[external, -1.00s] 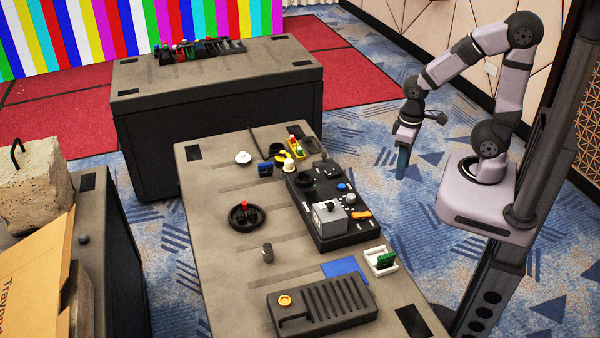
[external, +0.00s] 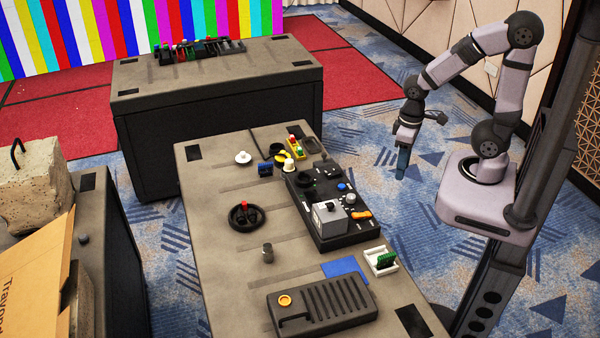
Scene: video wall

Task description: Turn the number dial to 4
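A black control panel (external: 345,236) lies on the near grey table. It carries a light grey box (external: 329,215), a blue button (external: 342,187), a grey round knob (external: 350,198), an orange switch (external: 361,215) and dark round parts. A white round knob (external: 243,157) sits apart at the table's far left. I cannot tell which part is the number dial, and no numbers are legible. My gripper (external: 402,166) hangs pointing down to the right of the table, away from the panel and touching nothing. Its fingers are too small to tell open from shut.
A round black dish (external: 246,216) with a red-topped part, a grey cylinder (external: 267,253), a blue pad (external: 345,269), a white tray (external: 381,262) and a ribbed black box (external: 322,303) share the table. Floor shows between my gripper and the table.

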